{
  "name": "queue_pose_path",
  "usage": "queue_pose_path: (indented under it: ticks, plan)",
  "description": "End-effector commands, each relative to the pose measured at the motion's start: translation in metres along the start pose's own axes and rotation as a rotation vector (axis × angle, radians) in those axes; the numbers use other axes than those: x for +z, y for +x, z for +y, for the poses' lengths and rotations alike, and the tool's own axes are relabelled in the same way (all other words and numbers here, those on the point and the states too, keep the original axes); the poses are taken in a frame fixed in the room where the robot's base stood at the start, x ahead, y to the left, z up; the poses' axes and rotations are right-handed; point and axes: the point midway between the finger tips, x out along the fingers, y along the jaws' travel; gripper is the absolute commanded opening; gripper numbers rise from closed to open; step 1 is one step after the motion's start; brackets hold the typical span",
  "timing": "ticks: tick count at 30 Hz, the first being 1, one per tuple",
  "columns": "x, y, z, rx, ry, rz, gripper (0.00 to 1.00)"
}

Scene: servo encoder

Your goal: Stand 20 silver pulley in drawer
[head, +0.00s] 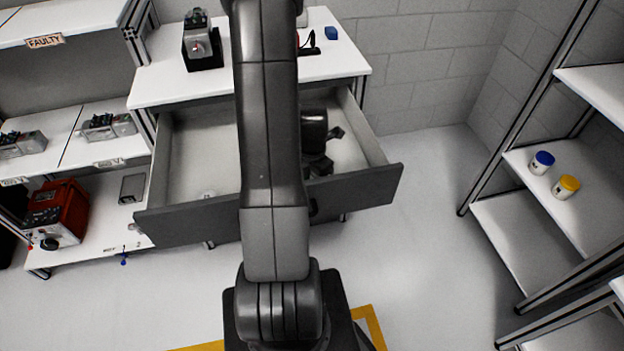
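The drawer (350,190) under the white workbench is pulled open. A small pale, silvery piece (208,194) lies in its left part, close to the front panel; it may be the silver pulley, but it is too small to tell, and whether it stands or lies flat is unclear. My arm crosses the middle of the drawer and hides much of its inside. My gripper (322,163) is down in the right part of the drawer, partly hidden behind the arm. I cannot make out its fingertips or anything between them.
The workbench (165,87) carries a servo unit (202,45) on a black stand and a blue item (331,33). Left shelves hold more units and a red box (58,214). The right shelf holds a blue-lidded jar (541,163) and a yellow-lidded jar (566,187). The floor at right is clear.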

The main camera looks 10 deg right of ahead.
Motion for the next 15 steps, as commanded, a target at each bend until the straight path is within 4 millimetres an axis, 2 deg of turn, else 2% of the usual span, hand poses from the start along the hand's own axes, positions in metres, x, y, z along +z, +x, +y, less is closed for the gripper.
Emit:
queue_pose_path:
  ticks: [2,3,6,15]
  plan:
    - [0.0000,-0.0002,0.0000,0.000,0.000,0.000,0.14]
    - [0.0000,-0.0002,0.0000,0.000,0.000,0.000,0.41]
    - [0.0000,-0.0002,0.0000,0.000,0.000,0.000,0.61]
    - [0.0000,-0.0009,0.0001,0.000,0.000,0.000,0.61]
